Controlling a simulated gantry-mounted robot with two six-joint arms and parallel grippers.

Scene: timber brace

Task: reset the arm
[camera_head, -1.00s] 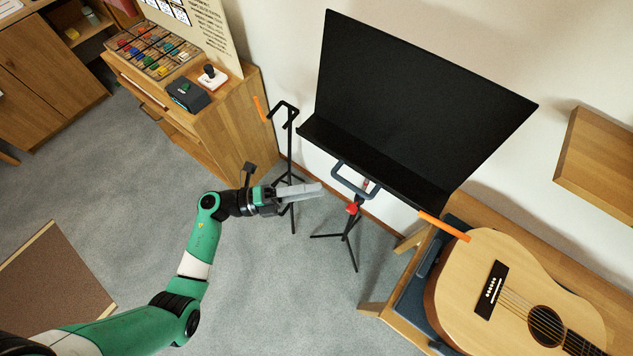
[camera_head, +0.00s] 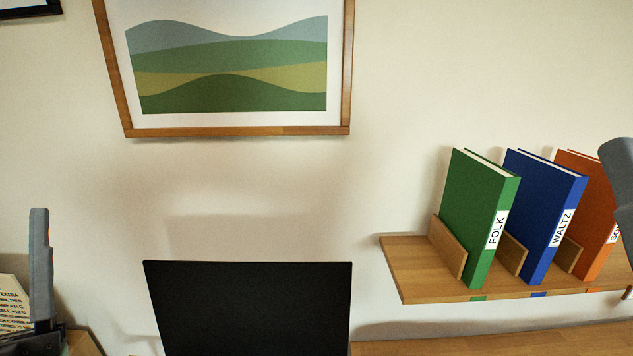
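My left gripper (camera_head: 40,270) shows at the lower left edge, with a grey finger pointing up. Its other finger cannot be made out apart from it, and nothing is seen held in it. My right gripper (camera_head: 618,185) shows only as a grey piece cut off by the right edge, in front of the orange book. Whether either is open or shut cannot be seen.
The black music stand's top (camera_head: 250,305) stands at the bottom centre. A wooden shelf (camera_head: 410,270) holds a green FOLK book (camera_head: 470,210), a blue WALTZ book (camera_head: 540,210) and an orange book (camera_head: 585,190). A framed landscape (camera_head: 235,130) hangs above.

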